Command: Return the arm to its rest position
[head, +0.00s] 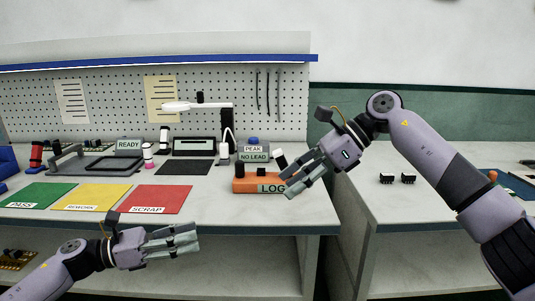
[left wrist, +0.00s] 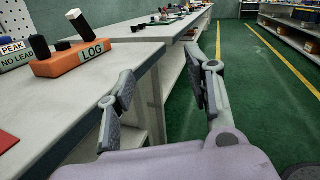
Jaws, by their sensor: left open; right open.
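My left gripper (head: 182,241) is open and empty in the head view, in front of the bench's front edge and below the red SCRAP mat. In the left wrist view its two fingers (left wrist: 160,105) stand apart with nothing between them. My right gripper (head: 293,183) is open in the head view, and its fingers overlap the right side of the orange LOG block (head: 250,184). I cannot tell whether they touch it. The LOG block also shows in the left wrist view (left wrist: 70,60), with a dark upright piece on it.
Green PASS (head: 40,191), yellow REWORK (head: 98,192) and red SCRAP (head: 160,195) mats lie along the front of the bench (head: 225,215). A second bench with two small black parts (head: 397,178) stands to the right. The left wrist view shows open green floor (left wrist: 250,90).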

